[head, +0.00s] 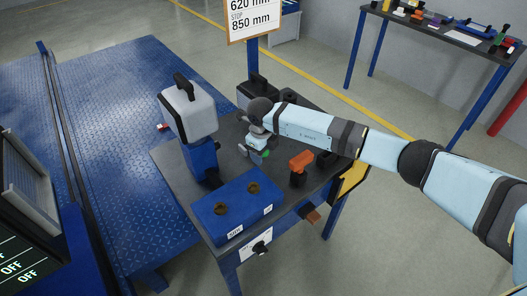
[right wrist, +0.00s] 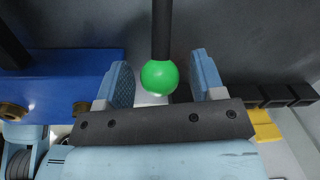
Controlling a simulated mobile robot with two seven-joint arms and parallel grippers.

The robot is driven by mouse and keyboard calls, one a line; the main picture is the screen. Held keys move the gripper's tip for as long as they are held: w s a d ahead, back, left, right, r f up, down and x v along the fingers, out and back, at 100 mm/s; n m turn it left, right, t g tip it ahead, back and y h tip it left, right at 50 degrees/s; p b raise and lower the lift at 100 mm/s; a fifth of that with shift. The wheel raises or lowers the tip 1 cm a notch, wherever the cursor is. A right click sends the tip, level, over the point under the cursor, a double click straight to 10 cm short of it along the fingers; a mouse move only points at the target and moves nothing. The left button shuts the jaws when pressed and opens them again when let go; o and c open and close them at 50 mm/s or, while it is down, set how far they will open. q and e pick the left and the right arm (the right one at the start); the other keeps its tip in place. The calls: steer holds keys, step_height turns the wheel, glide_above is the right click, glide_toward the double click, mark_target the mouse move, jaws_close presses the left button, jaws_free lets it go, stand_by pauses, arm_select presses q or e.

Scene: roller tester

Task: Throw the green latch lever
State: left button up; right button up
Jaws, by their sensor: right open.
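The green latch lever shows in the right wrist view as a black rod with a round green knob (right wrist: 159,77). The knob lies between the two blue finger pads of my right gripper (right wrist: 161,64), with a visible gap on each side. The gripper is open and not closed on the knob. In the head view my right gripper (head: 257,147) is low over the dark bench top, and only a bit of the green knob (head: 265,153) shows beside it. The lever's base is hidden there by my arm. My left gripper is not in view.
A blue box (head: 237,210) with two brass rings stands at the bench front. A grey-headed device on a blue post (head: 190,110) stands left of the gripper, and an orange-topped black handle (head: 300,164) stands right. A sign (head: 252,16) rises behind.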

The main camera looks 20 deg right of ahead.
steer(key=shift+f, duration=0.15)
steer(key=shift+c, duration=0.3)
jaws_close()
